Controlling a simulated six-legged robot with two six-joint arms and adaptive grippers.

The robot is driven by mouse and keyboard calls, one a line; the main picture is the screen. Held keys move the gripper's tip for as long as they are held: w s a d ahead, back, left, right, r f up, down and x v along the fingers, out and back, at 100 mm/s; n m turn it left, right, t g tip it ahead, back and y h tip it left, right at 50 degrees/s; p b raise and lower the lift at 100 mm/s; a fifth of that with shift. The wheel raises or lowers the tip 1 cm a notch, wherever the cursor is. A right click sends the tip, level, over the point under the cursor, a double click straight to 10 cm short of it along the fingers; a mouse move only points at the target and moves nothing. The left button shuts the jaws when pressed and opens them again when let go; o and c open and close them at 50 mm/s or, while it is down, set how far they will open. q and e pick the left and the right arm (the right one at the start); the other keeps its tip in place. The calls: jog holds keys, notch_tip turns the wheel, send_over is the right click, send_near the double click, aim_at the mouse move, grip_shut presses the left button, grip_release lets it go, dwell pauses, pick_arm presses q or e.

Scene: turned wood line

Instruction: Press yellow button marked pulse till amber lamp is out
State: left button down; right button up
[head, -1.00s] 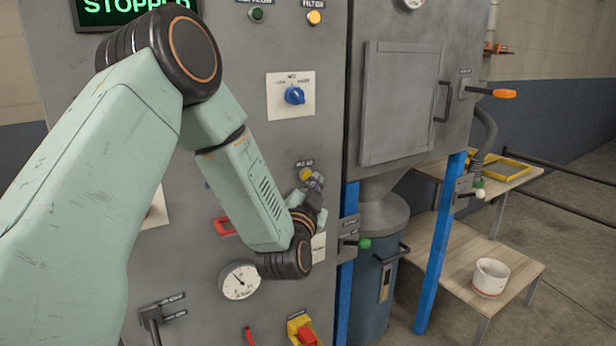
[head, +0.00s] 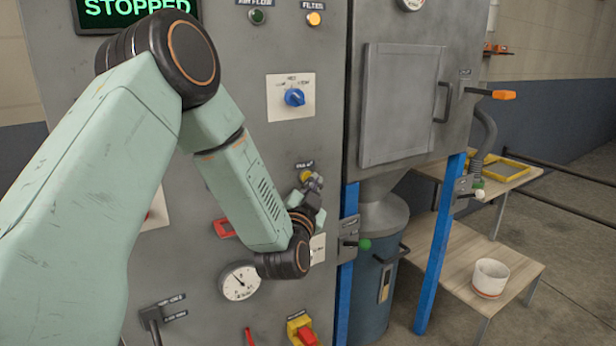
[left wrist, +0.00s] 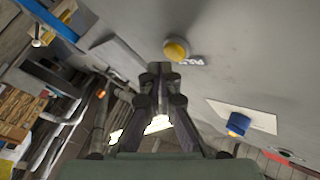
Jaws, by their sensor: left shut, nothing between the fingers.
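The yellow button (head: 305,177) is on the grey cabinet front, below the blue selector knob, with a small label above it. It also shows in the left wrist view (left wrist: 175,50). My left gripper (head: 315,183) is shut and empty, close to the button at its lower right. In the left wrist view its fingertips (left wrist: 158,68) lie just short of the button in the picture; I cannot tell whether they touch it. The amber lamp (head: 314,19) under the filter label looks lit. My right gripper is not in view.
The blue selector knob (head: 294,97) sits above the button. A pressure gauge (head: 240,282), a red handle (head: 224,228) and a green-knobbed lever (head: 364,244) are around my forearm. A white pot (head: 490,277) stands on the low wooden bench (head: 452,253).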

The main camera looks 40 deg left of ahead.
pick_arm(q)
jog(key=shift+w+a, duration=0.1)
jog(key=shift+a, duration=0.15)
jog(key=shift+w+a+p, duration=0.15)
jog(key=shift+a+p, duration=0.15)
dwell(0.8)
jog(key=shift+d, duration=0.1)
jog(key=shift+s+d, duration=0.3)
jog(key=shift+d, duration=0.35)
jog(key=shift+s+d+b, duration=0.2)
jog(key=shift+s+d, duration=0.1)
jog(key=shift+d, duration=0.45)
jog(key=shift+s+d+b, duration=0.25)
jog(key=shift+s+d, duration=0.1)
jog(key=shift+d, duration=0.45)
jog(key=shift+s+d+b, duration=0.2)
jog(key=shift+s+d, duration=0.1)
jog(key=shift+d, duration=0.45)
